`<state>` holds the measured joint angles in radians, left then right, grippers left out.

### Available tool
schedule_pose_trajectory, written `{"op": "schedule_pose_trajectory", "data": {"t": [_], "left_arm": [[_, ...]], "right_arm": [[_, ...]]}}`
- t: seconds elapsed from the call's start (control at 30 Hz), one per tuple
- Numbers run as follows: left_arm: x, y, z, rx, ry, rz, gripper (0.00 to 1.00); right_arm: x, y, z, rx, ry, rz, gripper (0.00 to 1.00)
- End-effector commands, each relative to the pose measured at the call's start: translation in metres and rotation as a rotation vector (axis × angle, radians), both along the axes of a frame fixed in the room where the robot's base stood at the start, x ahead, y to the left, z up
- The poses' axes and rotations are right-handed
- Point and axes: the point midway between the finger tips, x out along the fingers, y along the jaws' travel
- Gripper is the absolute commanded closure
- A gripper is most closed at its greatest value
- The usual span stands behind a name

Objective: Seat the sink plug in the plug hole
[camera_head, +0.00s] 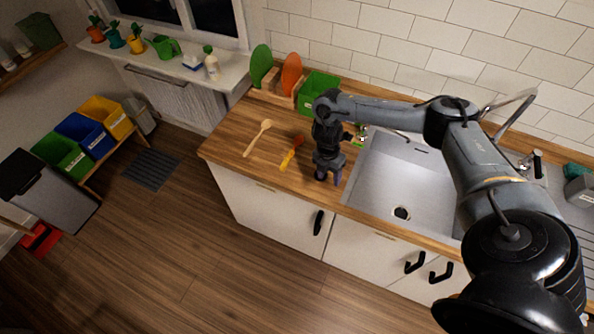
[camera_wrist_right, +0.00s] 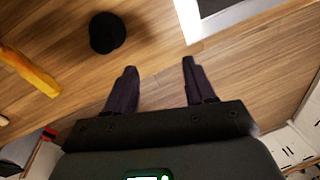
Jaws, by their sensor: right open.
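The sink plug (camera_wrist_right: 107,33) is a small black round piece lying on the wooden worktop, up and left of my fingertips in the right wrist view. In the head view I cannot make it out; my right arm and gripper may hide it. The plug hole (camera_head: 401,213) is a dark round drain in the floor of the grey sink (camera_head: 385,185), uncovered. My right gripper (camera_head: 329,179) points down over the worktop just left of the sink. Its fingers (camera_wrist_right: 159,66) are apart with nothing between them, away from the plug. My left gripper is not in view.
A wooden spoon (camera_head: 258,137) and a yellow-orange tool (camera_head: 291,152) lie left of my gripper. A green crate (camera_head: 318,92) and upright green and orange boards (camera_head: 291,73) stand at the back. A faucet (camera_head: 515,108) stands behind the sink.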

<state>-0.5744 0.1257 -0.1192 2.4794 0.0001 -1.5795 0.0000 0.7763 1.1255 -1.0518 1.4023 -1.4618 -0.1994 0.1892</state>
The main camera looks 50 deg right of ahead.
Motion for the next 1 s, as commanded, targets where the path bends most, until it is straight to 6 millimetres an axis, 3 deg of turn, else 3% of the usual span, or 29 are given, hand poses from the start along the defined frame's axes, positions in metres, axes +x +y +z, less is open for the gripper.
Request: {"op": "schedule_pose_trajectory", "data": {"t": [0.1,0.3,0.7,1.0], "left_arm": [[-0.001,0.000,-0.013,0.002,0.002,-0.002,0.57],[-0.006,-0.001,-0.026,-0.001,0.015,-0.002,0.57],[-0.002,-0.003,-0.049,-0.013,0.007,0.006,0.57],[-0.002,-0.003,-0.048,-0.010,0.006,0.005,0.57]], "right_arm": [[0.024,-0.025,0.021,-0.034,-0.070,-0.026,0.46],[0.053,-0.037,0.047,-0.048,-0.153,-0.043,0.46],[0.059,-0.035,0.004,-0.046,-0.167,-0.043,0.46],[0.059,-0.035,-0.011,-0.046,-0.166,-0.043,0.46]]}}
